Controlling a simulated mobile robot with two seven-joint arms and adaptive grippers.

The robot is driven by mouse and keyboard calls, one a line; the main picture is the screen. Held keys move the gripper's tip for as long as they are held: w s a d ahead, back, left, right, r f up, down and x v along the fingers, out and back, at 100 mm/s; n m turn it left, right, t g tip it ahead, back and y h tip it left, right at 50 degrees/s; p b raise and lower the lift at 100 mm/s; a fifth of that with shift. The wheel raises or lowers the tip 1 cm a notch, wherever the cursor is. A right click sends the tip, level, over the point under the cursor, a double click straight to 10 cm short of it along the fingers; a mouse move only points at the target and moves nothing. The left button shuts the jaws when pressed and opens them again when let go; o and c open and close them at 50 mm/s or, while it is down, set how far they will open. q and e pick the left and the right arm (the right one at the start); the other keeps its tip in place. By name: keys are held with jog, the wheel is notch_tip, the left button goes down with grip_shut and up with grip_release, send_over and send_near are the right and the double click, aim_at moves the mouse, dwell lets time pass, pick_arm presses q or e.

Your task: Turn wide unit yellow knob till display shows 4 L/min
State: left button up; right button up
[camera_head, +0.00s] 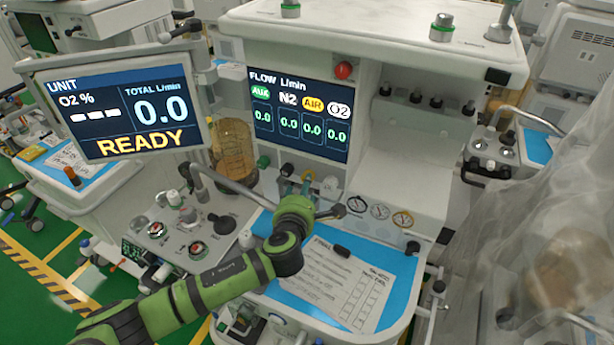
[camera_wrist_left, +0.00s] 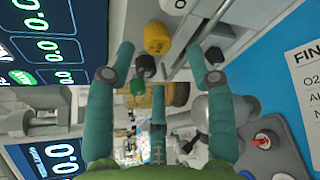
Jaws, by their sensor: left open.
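The wide unit's flow display (camera_head: 300,112) reads 0.0 under AUX, N2, AIR and O2. The AIR label is yellow. In the left wrist view, the yellow knob (camera_wrist_left: 156,38) shows between and just past my open fingertips (camera_wrist_left: 160,55). I cannot tell how far apart in depth they are, and no finger visibly touches it. In the head view, my left gripper (camera_head: 300,208) is in front of the knob row below the display, and the yellow knob (camera_head: 309,176) is mostly hidden behind it. My right gripper is out of view.
A black knob (camera_wrist_left: 145,66), a green knob (camera_wrist_left: 137,87) and a white knob (camera_wrist_left: 179,5) neighbour the yellow one. A grey curved tube (camera_head: 243,192) passes beside my gripper. A second screen (camera_head: 120,105) reads READY and 0.0. Papers (camera_head: 335,280) lie on the blue worktop.

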pick_arm(q)
jog(key=x, duration=0.5)
dwell(0.3)
jog(key=shift+s, duration=0.1)
jog(key=c, duration=1.1)
